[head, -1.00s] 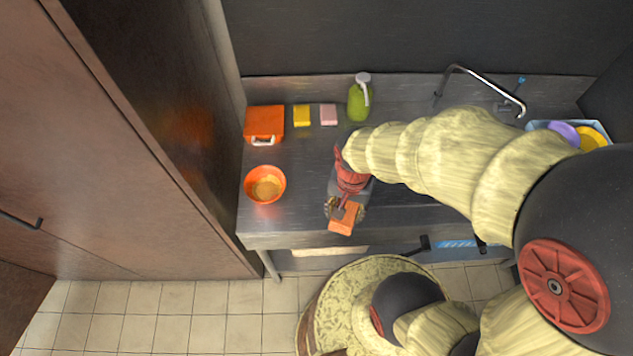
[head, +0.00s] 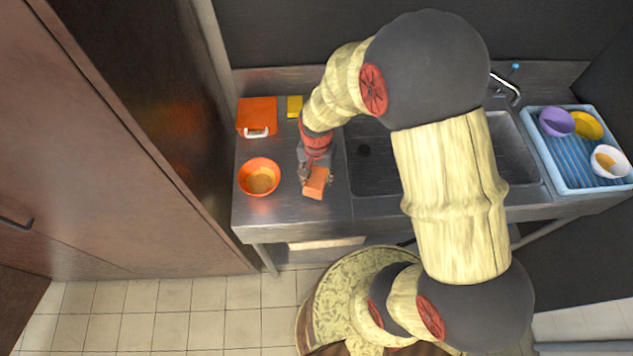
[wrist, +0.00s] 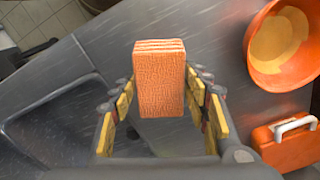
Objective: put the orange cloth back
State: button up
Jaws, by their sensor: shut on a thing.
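The orange cloth (head: 316,183) is a folded, block-like bundle with layered edges. My gripper (head: 306,170) is shut on it, to the right of the orange bowl. In the wrist view the cloth (wrist: 160,85) stands between the two yellow-padded fingers of my gripper (wrist: 161,92). It is over the steel counter (head: 285,212); I cannot tell whether it touches the surface.
An orange bowl (head: 259,177) with tan contents is left of the cloth. Behind it are an orange box (head: 257,115) with a white handle and a yellow sponge (head: 294,106). The sink (head: 375,170) and blue dish rack (head: 578,165) are to the right.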

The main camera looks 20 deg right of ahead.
notch_tip(320, 180, down, 3)
jog(key=shift+w+f, duration=0.15)
jog(key=o, duration=1)
jog(key=shift+o, duration=0.2)
notch_tip(320, 180, up, 12)
jog(key=shift+r+p, duration=0.15)
jog(key=shift+p, duration=0.3)
notch_tip(320, 180, up, 6)
jog(key=n+t, duration=0.1)
send_over(316, 182)
jog(key=w, duration=0.1)
jog(key=s+r+n+t, duration=0.2)
jog(key=s+r, duration=0.4)
jog(key=r, duration=0.3)
jog(key=s+r+n+t, duration=0.2)
jog(key=s+r+n, duration=0.3)
jog(key=s+r, duration=0.2)
notch_tip(316, 182, up, 3)
jog(key=shift+s+d+f+t, duration=0.15)
jog(key=shift+d+t, duration=0.15)
jog(key=shift+d, duration=0.1)
jog(key=shift+f, duration=0.1)
